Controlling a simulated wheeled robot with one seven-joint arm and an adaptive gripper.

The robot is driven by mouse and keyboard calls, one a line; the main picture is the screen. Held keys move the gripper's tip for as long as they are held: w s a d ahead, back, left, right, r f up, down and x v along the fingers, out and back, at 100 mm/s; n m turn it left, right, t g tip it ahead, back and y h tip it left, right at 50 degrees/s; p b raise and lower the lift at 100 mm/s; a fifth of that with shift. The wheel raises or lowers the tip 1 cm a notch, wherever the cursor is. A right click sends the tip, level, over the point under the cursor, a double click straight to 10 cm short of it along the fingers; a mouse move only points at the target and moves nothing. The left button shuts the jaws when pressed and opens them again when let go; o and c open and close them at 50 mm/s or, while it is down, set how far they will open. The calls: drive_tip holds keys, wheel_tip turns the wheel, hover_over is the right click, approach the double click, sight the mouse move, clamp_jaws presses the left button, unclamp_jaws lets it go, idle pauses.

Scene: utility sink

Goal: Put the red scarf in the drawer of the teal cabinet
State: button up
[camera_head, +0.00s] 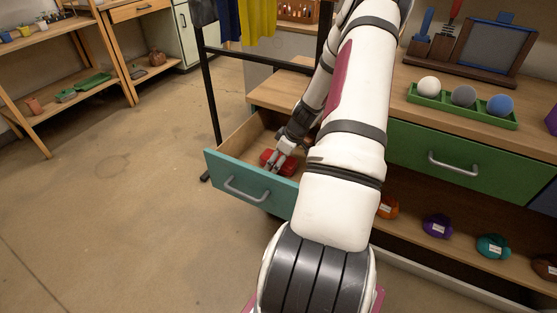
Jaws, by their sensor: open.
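The teal drawer (250,190) at the centre left is pulled open, with a wooden interior and a grey bar handle. The red scarf (289,167) lies as a small folded bundle inside the drawer, towards its right side. My gripper (275,167) is open and reaches down into the drawer, with its fingers at the scarf. I cannot tell whether the fingers touch it. My arm hides part of the drawer's right side and most of the cabinet behind it.
A black rack (212,100) with blue and yellow cloths stands behind the drawer. A green drawer (440,158) is shut at the right. Above it a green tray (462,107) holds three balls. Several coloured bundles lie on the low shelf. The floor (120,210) at left is clear.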

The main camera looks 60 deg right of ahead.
drive_tip(key=p+v, duration=0.2)
drive_tip(key=v, duration=1)
drive_tip(key=shift+w+r, duration=0.1)
drive_tip(key=shift+w, duration=0.05)
drive_tip(key=w+a+r+g, duration=0.1)
drive_tip(key=w+a+r, duration=0.1)
drive_tip(key=a+r, duration=0.85)
drive_tip(key=w+a+r+g, duration=0.2)
drive_tip(key=a+r, duration=0.6)
drive_tip(key=a, duration=0.6)
drive_tip(key=s+a+r, duration=0.6)
drive_tip(key=s+a, duration=0.2)
drive_tip(key=a, duration=0.4)
drive_tip(key=s+a+r+m, duration=0.1)
drive_tip(key=s+a, duration=0.4)
drive_tip(key=s, duration=0.6)
drive_tip(key=shift+s+a, duration=0.15)
drive_tip(key=shift+r, duration=0.2)
